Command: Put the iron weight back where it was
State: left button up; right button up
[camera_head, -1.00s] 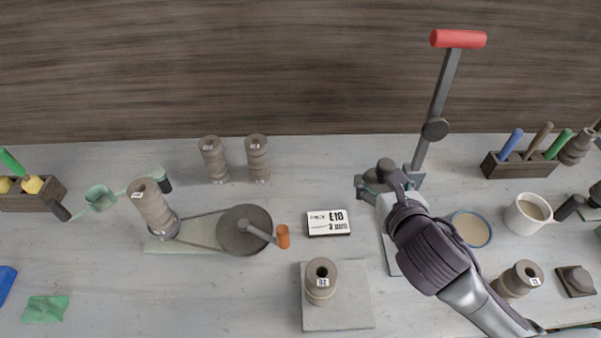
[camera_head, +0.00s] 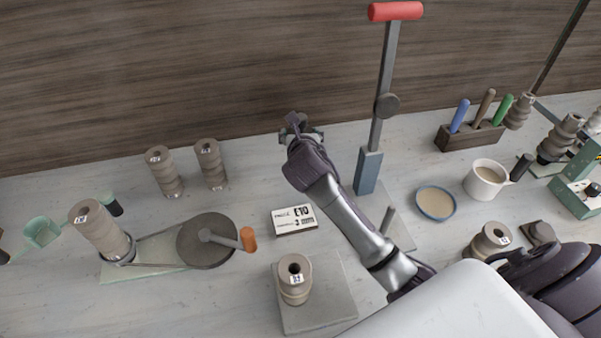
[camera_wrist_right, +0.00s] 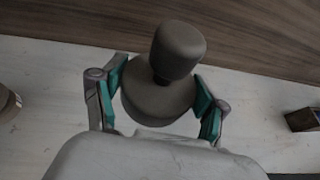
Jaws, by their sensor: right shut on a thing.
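The iron weight (camera_wrist_right: 158,101) is a dark grey, rounded body with a knob on top. In the right wrist view it sits between the two teal-padded fingers of my right gripper (camera_head: 301,132), which is shut on it. In the head view my right gripper is near the back edge of the table, left of the lever press (camera_head: 368,170); the weight there is mostly hidden by the gripper. Whether the weight touches the table cannot be told. My left gripper is not in view.
Two clay-coloured spools (camera_head: 211,165) stand to the left. A labelled box (camera_head: 293,220), a crank wheel (camera_head: 206,255) and a grey slab (camera_head: 330,315) bearing another spool lie nearer. On the right are a dish (camera_head: 436,203), a mug (camera_head: 484,181) and a tool rack (camera_head: 470,138).

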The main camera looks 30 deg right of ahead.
jog(key=shift+w+d+f, duration=0.25)
jog(key=shift+w+f, duration=0.2)
jog(key=shift+w, duration=0.05)
jog(key=shift+h, duration=0.3)
notch_tip(320, 180, down, 10)
jog(key=shift+w+r+b, duration=0.1)
jog(key=shift+b, duration=0.4)
jog(key=o, duration=1.8)
jog(key=shift+s+f, duration=0.2)
jog(key=shift+f, duration=0.15)
jog(key=shift+r, duration=0.15)
jog(key=v, duration=0.7)
jog(key=shift+s+r, duration=0.1)
jog(key=shift+s, duration=0.1)
